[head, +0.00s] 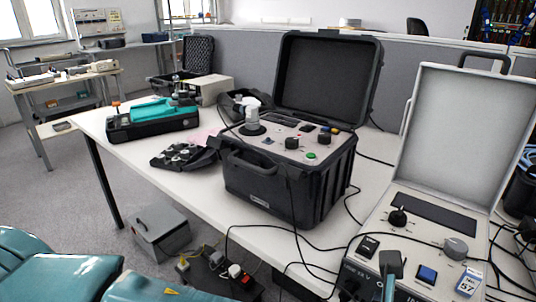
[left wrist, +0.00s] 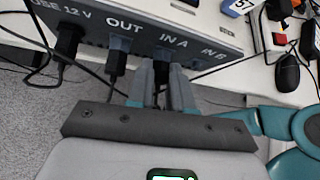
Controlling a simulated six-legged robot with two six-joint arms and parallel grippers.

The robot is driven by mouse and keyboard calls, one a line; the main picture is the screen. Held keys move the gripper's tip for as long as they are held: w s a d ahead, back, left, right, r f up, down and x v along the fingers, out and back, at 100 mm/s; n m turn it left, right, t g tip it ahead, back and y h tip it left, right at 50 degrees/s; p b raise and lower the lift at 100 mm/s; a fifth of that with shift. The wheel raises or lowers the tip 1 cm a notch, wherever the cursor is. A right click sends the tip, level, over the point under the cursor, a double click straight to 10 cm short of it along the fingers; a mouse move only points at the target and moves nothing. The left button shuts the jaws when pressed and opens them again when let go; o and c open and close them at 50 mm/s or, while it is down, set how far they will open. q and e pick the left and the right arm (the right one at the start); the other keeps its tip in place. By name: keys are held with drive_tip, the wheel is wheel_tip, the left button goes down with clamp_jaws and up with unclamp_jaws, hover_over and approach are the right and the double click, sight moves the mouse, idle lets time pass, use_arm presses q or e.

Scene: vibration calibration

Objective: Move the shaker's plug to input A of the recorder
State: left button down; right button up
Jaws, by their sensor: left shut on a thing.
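The recorder (head: 430,210) is the grey case with its lid open at the right of the head view. Its front panel (left wrist: 90,22) fills the top of the left wrist view, with sockets marked 12 V, OUT, IN A and IN B. My left gripper (left wrist: 161,84) is shut on a black plug (left wrist: 161,72) right at IN A. The fingers hide much of the plug, so I cannot tell how deep it sits. The shaker (head: 285,185) is the black open case at the table's middle, with a cable down its front. My right gripper is not in view.
Black plugs sit at 12 V (left wrist: 68,40) and OUT (left wrist: 116,60), beside my left fingers. Loose cables cross the table between the shaker and recorder. A teal and black instrument (head: 153,117) stands at the table's far left. A grey box (head: 160,235) is on the floor.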

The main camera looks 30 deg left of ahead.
use_arm(q)
drive_tip(key=shift+d+r+m+y+p, duration=0.1)
drive_tip(key=shift+d+m+y+p, duration=0.15)
drive_tip(key=shift+m+y+p, duration=0.6)
idle(0.5)
drive_tip(key=shift+n+p, duration=0.25)
drive_tip(key=shift+p, duration=0.2)
drive_tip(key=c, duration=0.9)
unclamp_jaws()
drive_tip(key=shift+c, duration=0.2)
drive_tip(key=shift+s, duration=0.1)
